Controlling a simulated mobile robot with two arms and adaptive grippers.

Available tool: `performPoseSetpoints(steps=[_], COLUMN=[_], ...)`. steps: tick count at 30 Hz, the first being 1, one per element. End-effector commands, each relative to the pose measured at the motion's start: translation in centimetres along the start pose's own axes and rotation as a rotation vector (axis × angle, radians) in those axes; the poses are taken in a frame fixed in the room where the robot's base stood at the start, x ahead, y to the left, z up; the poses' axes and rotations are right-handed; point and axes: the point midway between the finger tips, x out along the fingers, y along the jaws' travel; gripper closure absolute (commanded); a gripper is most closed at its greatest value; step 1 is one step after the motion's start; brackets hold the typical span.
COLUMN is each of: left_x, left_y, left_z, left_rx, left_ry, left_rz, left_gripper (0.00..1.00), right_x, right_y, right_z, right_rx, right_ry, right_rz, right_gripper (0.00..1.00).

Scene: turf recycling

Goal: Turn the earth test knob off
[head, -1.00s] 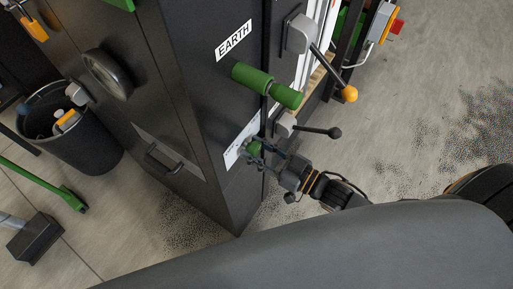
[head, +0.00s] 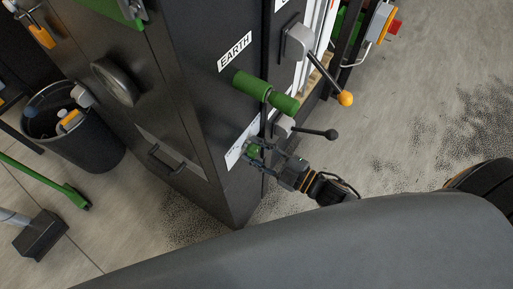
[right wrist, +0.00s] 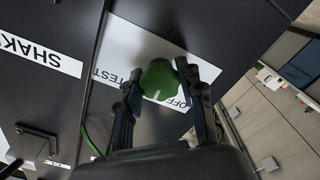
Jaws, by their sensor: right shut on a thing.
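The earth test knob is a small green knob (head: 253,151) on a white label plate (head: 236,152), low on the dark cabinet below the "EARTH" label (head: 235,51). In the right wrist view the green knob (right wrist: 160,82) sits between the two fingers, over a plate with "TEST" and "OFF" lettering (right wrist: 184,98). My right gripper (head: 262,150) is shut on the knob, one finger on each side; in the right wrist view the gripper (right wrist: 163,88) hides part of the plate. A white mark shows on the knob. My left gripper is not in view.
A green cylindrical handle (head: 266,92) sticks out above the knob. A black-knobbed lever (head: 318,133) and an orange-knobbed lever (head: 330,75) stand to its right. A black bin (head: 72,133) and a green-handled broom (head: 45,183) are at left.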

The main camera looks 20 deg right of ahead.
Motion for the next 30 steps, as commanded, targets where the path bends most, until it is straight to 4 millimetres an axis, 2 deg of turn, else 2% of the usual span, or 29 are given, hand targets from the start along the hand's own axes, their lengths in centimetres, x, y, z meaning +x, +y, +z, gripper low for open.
performPoseSetpoints(steps=[15,24,30], left_x=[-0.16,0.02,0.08], left_y=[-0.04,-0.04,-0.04], left_z=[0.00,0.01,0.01], left_rx=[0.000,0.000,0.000], left_ry=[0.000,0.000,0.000], left_rz=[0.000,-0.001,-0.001], left_gripper=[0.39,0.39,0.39], right_x=[0.00,-0.01,-0.02], right_y=[0.03,0.00,0.02], right_z=[0.00,-0.01,-0.01], right_rx=[-0.464,-0.637,-0.693], right_ry=[0.000,0.000,0.000], right_rz=[0.001,0.000,-0.001], right_gripper=[0.94,0.94,0.94])
